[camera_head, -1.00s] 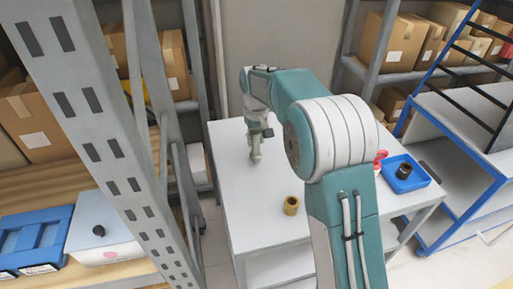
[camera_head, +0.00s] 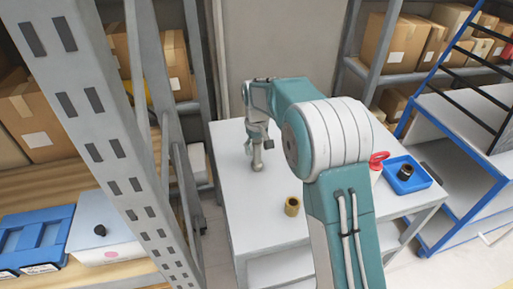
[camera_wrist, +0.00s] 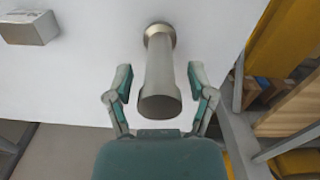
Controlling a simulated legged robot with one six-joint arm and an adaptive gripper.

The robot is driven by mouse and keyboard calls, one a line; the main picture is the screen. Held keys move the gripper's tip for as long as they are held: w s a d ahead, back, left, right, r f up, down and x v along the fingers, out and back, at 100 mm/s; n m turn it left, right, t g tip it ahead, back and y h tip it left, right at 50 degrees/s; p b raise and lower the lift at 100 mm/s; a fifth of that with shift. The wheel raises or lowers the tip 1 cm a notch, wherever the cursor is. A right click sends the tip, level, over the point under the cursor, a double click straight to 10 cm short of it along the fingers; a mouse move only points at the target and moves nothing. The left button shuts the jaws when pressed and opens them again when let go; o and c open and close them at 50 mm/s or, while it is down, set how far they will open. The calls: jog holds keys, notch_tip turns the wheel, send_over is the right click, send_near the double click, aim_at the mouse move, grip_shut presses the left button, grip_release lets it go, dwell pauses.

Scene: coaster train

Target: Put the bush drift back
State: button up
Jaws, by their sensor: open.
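The bush drift is a grey metal, stepped cylinder. In the wrist view the drift (camera_wrist: 160,75) lies between the two fingers of my gripper (camera_wrist: 160,77), with a gap on each side. My gripper is open and not closed on it. In the head view my gripper (camera_head: 257,139) is over the far left part of the white table, and the drift (camera_head: 257,160) shows just below it, seemingly upright on the tabletop. Its contact with the table is hard to make out.
A brass bush (camera_head: 291,206) stands on the white table (camera_head: 255,215) nearer the front. A blue tray (camera_head: 424,180) with a dark ring-like part (camera_head: 405,172) and a red-handled item (camera_head: 378,160) are at the right. A tall grey rack post (camera_head: 110,140) stands at the left.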

notch_tip(320, 180, up, 12)
jog(key=shift+r, duration=0.1)
dwell(0.4)
dwell(1.2)
